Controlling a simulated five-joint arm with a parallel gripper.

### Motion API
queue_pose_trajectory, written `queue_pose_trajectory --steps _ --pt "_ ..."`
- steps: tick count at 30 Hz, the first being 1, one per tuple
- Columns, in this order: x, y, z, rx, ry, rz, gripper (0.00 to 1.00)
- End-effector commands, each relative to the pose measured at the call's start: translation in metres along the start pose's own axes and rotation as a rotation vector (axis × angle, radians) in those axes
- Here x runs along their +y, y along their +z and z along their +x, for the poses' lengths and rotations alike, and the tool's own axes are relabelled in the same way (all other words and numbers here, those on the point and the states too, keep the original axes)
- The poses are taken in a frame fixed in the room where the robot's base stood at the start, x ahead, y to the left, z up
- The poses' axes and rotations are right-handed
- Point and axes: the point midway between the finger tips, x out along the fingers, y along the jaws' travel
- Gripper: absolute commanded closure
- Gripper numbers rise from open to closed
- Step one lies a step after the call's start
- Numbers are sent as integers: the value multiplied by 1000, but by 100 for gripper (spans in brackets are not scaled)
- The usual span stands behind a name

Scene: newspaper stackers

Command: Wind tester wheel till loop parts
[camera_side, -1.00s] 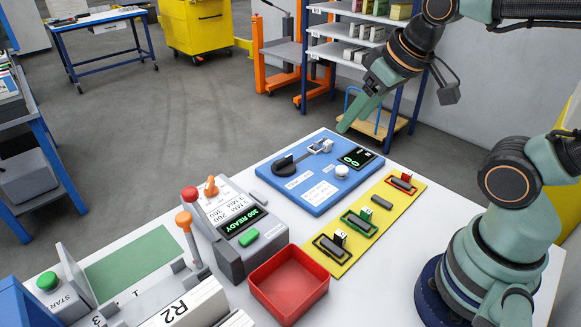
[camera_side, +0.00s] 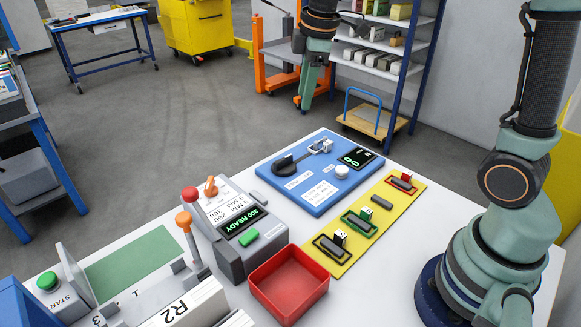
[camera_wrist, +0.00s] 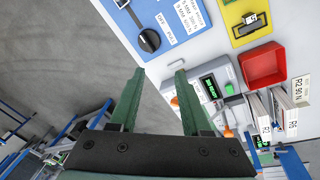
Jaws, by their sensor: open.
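The blue tester board (camera_side: 313,200) lies on the white table. The wheel also shows in the wrist view (camera_wrist: 148,40). I cannot make out a loop in the clamp. My gripper (camera_side: 304,106) is open and empty, raised above and beyond the board's far edge in the side view. Its two green fingers are apart in the wrist view (camera_wrist: 159,76).
A grey console (camera_side: 238,225) reading "300 READY", a red tray (camera_side: 289,284) and a yellow board (camera_side: 372,217) with several small parts share the table.

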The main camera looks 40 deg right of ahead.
Motion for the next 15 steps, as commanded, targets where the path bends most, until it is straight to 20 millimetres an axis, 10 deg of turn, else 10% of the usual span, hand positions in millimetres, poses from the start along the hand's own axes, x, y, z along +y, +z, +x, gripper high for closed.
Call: queue_pose_trajectory --steps 15 --pt "56 -28 101 -62 -188 -615 52"
